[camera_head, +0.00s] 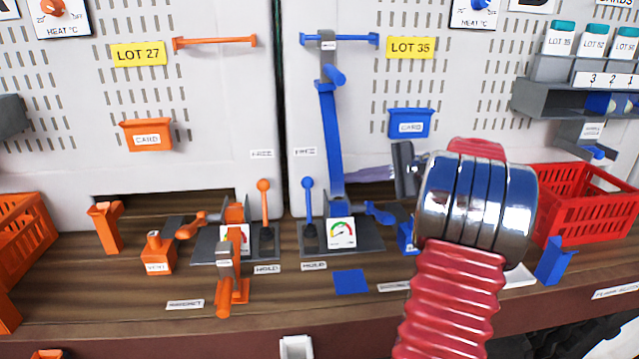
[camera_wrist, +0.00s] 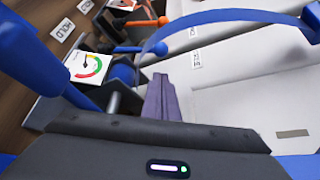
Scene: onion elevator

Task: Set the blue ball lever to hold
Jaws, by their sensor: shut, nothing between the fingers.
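The blue ball lever (camera_head: 307,205) stands upright at the left edge of the blue station. Its ball is at the top, below the FREE label (camera_head: 305,152). The blue HOLD label (camera_head: 315,265) lies on the bench in front of its base. The lever also shows in the wrist view (camera_wrist: 142,48), beyond the gauge. My gripper (camera_head: 348,173) is to the right of the lever, pointing left, behind the blue upright arm. Its slim purple fingers are together and empty, also visible in the wrist view (camera_wrist: 160,78). The gripper is apart from the lever.
The blue upright arm (camera_head: 330,140) stands between my gripper and the lever. A gauge (camera_head: 341,233) and a blue side handle (camera_head: 379,213) are close by. The orange ball lever (camera_head: 264,205) stands just left. A red crate (camera_head: 590,205) is at right.

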